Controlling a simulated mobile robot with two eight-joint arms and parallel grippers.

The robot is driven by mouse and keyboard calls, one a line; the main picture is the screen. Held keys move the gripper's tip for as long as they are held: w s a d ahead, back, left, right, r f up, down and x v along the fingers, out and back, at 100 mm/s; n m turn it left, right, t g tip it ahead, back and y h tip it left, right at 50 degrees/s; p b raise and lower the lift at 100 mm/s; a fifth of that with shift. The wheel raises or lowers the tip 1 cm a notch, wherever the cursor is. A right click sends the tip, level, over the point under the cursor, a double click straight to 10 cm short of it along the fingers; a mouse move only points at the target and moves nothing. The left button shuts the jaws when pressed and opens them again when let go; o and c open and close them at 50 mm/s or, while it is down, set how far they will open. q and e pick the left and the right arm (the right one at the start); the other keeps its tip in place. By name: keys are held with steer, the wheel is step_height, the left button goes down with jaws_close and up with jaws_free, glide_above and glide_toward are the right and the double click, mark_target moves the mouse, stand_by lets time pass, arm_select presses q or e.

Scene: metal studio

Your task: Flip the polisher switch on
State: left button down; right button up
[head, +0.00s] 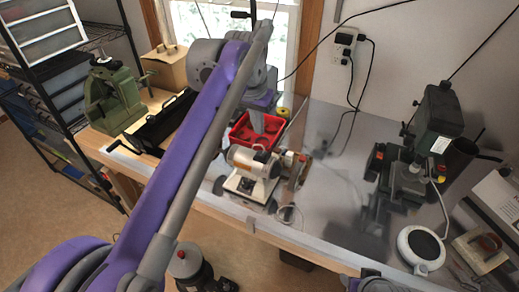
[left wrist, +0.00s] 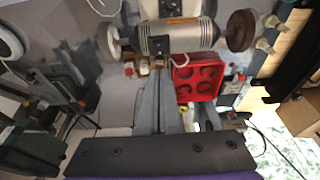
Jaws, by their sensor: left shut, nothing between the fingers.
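The polisher (head: 254,163) is a cream and silver bench motor on a white base, standing on the metal workbench. A small dark patch (head: 247,186) on the front of its base may be the switch; its position is too small to read. The polisher also shows at the top of the left wrist view (left wrist: 180,38), with a wheel on each side.
The red tray (head: 240,130) lies behind the polisher. A green machine (head: 112,100) and a black trough (head: 160,125) stand to the left. A dark drill press (head: 435,130) and a round white device (head: 421,247) stand to the right. The bench between is mostly clear.

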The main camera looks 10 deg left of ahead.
mark_target(261, 155)
arm_select(q)
steer(key=x, duration=0.5)
steer(key=s+x, duration=0.1)
steer(key=x, duration=0.1)
steer(key=shift+a+f, duration=0.15)
steer(key=shift+f, duration=0.8)
